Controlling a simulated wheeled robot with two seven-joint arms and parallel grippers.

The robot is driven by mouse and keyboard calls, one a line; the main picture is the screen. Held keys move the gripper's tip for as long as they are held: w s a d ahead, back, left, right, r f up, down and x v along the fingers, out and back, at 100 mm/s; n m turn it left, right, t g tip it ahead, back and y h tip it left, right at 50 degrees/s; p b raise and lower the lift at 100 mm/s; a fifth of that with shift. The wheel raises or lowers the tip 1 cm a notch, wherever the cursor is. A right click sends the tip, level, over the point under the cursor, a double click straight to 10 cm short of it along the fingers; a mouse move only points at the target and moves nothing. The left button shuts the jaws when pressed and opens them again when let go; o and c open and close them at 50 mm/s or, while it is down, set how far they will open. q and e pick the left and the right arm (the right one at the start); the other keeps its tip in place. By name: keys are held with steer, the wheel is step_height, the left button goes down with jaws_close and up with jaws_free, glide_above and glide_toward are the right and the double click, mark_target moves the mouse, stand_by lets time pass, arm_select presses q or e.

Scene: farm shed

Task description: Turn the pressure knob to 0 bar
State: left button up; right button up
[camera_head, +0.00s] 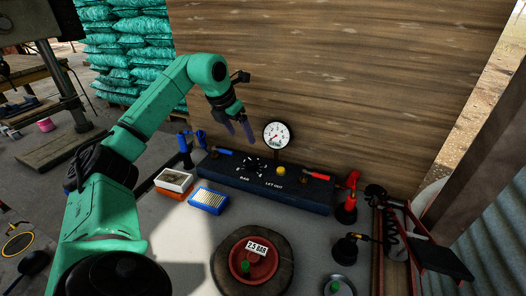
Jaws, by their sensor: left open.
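A dark blue control panel (225,175) lies along the foot of the wooden wall. A black pressure knob (253,166) with white marks around it sits on its left half; its exact setting is too small to read. A round white gauge (276,136) with a red needle stands behind the panel. My left gripper (238,129) is open and empty, fingers pointing down, above and behind the knob and left of the gauge. It is apart from the knob. My right gripper is not in view.
A yellow button (281,170), a blue lever (225,152) and a red lever (316,175) are on the panel. A red disc (263,270) with a "2.5 BAR" tag (257,248) lies in front. Blue (208,201) and orange-white boxes (174,181) stand left. A red fitting (348,200) stands right.

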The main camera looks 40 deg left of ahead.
arm_select(q)
glide_toward(251, 160)
steer(key=x, duration=0.8)
steer(key=shift+d+p, duration=0.2)
steer(key=shift+p, duration=0.1)
steer(key=shift+f, duration=0.35)
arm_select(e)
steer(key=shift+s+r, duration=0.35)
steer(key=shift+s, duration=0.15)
arm_select(q)
steer(key=shift+c, duration=0.3)
jaws_close()
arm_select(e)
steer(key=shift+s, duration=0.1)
arm_select(q)
steer(key=shift+r, duration=0.1)
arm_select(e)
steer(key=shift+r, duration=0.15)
